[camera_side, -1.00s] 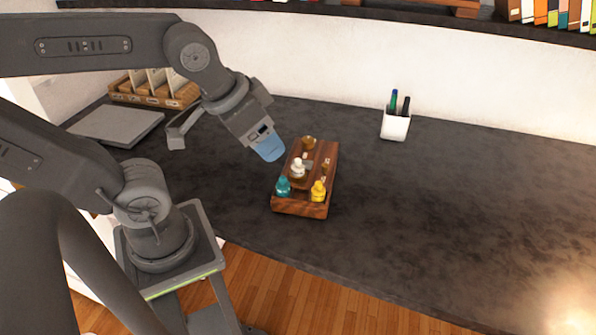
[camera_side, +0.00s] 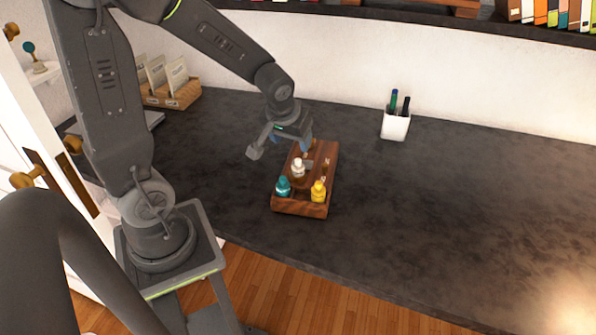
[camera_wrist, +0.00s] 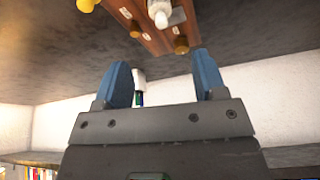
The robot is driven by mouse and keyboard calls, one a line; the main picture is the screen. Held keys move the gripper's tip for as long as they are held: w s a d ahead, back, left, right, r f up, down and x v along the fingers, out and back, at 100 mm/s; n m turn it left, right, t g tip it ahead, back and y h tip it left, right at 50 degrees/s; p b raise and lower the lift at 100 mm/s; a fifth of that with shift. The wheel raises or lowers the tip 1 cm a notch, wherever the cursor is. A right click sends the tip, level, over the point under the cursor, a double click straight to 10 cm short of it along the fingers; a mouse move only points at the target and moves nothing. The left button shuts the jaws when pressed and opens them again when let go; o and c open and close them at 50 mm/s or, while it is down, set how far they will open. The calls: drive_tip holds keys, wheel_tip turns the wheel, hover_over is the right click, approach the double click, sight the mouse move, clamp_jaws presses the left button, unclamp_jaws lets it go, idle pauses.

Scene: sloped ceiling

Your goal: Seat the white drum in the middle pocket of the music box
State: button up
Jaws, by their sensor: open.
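The music box (camera_side: 305,207) is a brown wooden block on the dark desk. The white drum (camera_side: 298,168) stands upright on it, around the middle of its length; I cannot tell whether it sits down in a pocket. It also shows at the top of the wrist view (camera_wrist: 160,13), beside a grey plate (camera_wrist: 178,17). A teal piece (camera_side: 283,187) and a yellow piece (camera_side: 318,191) stand at the near end. My gripper (camera_side: 291,143) is open and empty, above the box's far end and apart from the drum. Its blue fingers show in the wrist view (camera_wrist: 162,68).
A white cup with pens (camera_side: 396,124) stands right of the box near the wall. A wooden card rack (camera_side: 175,95) is at the back left. The desk right of the box is clear. Small brass knobs (camera_wrist: 181,46) stick up from the box's far end.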

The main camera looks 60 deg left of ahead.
sight(298, 161)
drive_tip(key=x, duration=1.1)
drive_tip(key=shift+a+f, duration=0.15)
drive_tip(key=shift+f, duration=0.25)
drive_tip(key=c, duration=1)
drive_tip(key=shift+r, duration=0.15)
